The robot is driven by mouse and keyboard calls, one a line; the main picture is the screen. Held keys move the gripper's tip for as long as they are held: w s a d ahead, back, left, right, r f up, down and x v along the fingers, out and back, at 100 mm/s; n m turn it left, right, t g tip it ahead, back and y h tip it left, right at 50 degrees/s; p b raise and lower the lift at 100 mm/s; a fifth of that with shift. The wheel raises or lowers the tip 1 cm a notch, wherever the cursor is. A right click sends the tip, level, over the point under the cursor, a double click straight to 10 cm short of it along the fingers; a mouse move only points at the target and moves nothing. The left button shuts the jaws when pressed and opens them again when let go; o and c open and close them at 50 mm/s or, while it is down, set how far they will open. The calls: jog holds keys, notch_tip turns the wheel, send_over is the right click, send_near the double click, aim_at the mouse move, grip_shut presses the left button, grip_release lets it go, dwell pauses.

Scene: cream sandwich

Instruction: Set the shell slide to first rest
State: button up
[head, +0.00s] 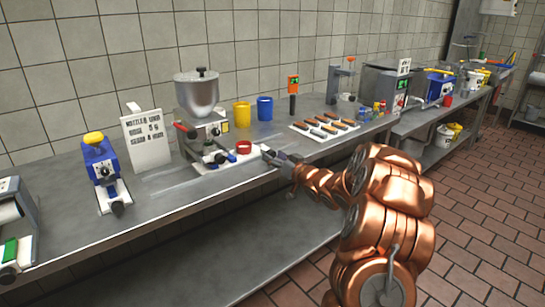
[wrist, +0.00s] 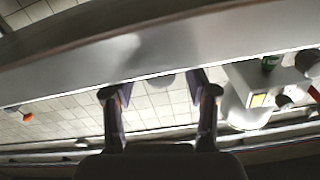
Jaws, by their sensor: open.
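A hopper machine (head: 197,95) with a steel bowl stands on the steel counter (head: 150,215). At its foot a white base strip (head: 225,163) runs along the counter, with a red ring-shaped piece (head: 243,147) and dark and metal fittings (head: 212,158) on it. I cannot tell for certain which part is the shell slide. My gripper (head: 270,156) is by the right end of this strip; contact cannot be told. In the wrist view my gripper (wrist: 160,92) has its fingers wide apart with nothing between them. A blurred grey metal band (wrist: 150,48) crosses beyond the fingertips.
A sign (head: 147,140) and a blue machine (head: 102,170) stand left of the hopper. Yellow (head: 242,115) and blue (head: 265,108) cups stand behind. A white tray of dark-topped pieces (head: 325,127) lies to the right. The counter's front left is mostly clear.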

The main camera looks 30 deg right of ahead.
jog(key=s+d, duration=0.1)
jog(key=s, duration=0.9)
jog(key=shift+s+d, duration=0.25)
jog(key=shift+d, duration=0.1)
jog(key=s+a+f+g+h, duration=0.5)
jog(key=s+a+g, duration=0.3)
jog(key=g, duration=0.1)
jog(key=s+a+g+y, duration=0.1)
jog(key=s+a+g, duration=0.4)
jog(key=s, duration=0.7)
jog(key=s+a+g, duration=0.3)
jog(key=s+a, duration=0.5)
jog(key=s, duration=0.3)
jog(key=s+a+g+y, duration=0.1)
jog(key=s+a+g, duration=0.35)
jog(key=s, duration=0.75)
notch_tip(320, 180, up, 16)
jog(key=a+t+p, duration=0.2)
jog(key=p, duration=1.2)
jog(key=shift+a+n+p, duration=0.2)
jog(key=shift+n+p, duration=0.1)
